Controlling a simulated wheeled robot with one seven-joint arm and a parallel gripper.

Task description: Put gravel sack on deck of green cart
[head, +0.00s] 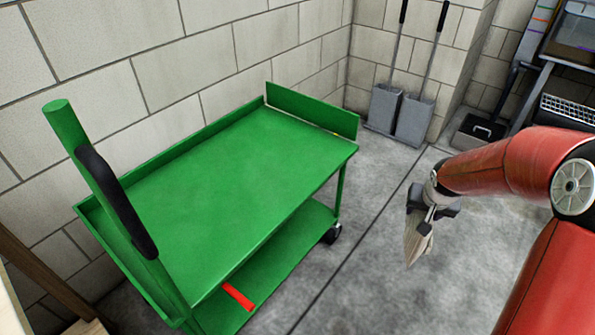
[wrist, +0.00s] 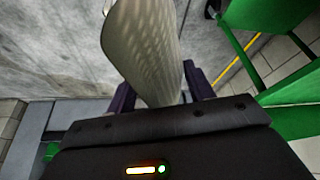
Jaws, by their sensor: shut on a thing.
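My gripper (head: 432,212) is shut on the gravel sack (head: 416,242), a pale beige bag that hangs down from the fingers above the grey floor. In the wrist view the sack (wrist: 143,45) stands out between the two dark fingers. The green cart (head: 230,165) is to the left of my gripper in the head view. Its top deck is bare, with a raised lip at the far end and a black-padded upright handle at the near end. The sack is apart from the cart, beyond its right side. Part of the cart shows at the right of the wrist view (wrist: 290,95).
A red object (head: 238,296) lies on the cart's lower shelf. Two grey long-handled dustpans (head: 400,112) stand by the back wall. A dark box (head: 482,130) and a rack (head: 565,110) are at the right. The floor between cart and gripper is clear.

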